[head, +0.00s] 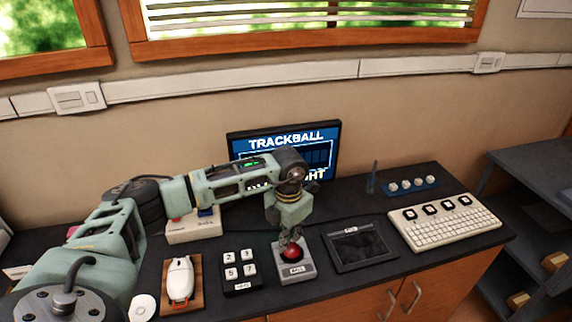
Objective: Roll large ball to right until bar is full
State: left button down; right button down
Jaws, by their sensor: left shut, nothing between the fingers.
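The large ball (291,252) is red and sits in a grey trackball base (293,270) near the front edge of the dark counter. My left gripper (290,239) points down right over the ball with its fingers closed and nothing held. It looks to be at the ball's top, but I cannot tell whether it touches. A screen (318,133) behind reads "TRACKBALL", with a blue bar area partly hidden by my left arm. How full the bar is cannot be told. My right gripper does not show.
A dark tablet (359,246) lies just right of the trackball, and a white keyboard (450,226) is farther right. A keypad (240,270) and a white mouse (180,279) are to the left. A blue strip with small knobs (411,186) is behind.

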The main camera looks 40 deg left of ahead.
pick_arm(q)
jog(key=shift+f+b, duration=0.45)
jog(key=shift+f, duration=0.2)
jog(key=shift+w+d+b, duration=0.55)
jog(key=shift+w+d, duration=0.15)
jog(key=shift+w, duration=0.05)
dwell(0.8)
jog(key=shift+r, duration=0.2)
jog(key=shift+r+p, duration=0.45)
jog(key=shift+r, duration=0.2)
jog(key=shift+s+a, duration=0.75)
jog(key=shift+s, duration=0.05)
jog(key=shift+f+b, duration=0.4)
jog(key=shift+f, duration=0.4)
dwell(0.4)
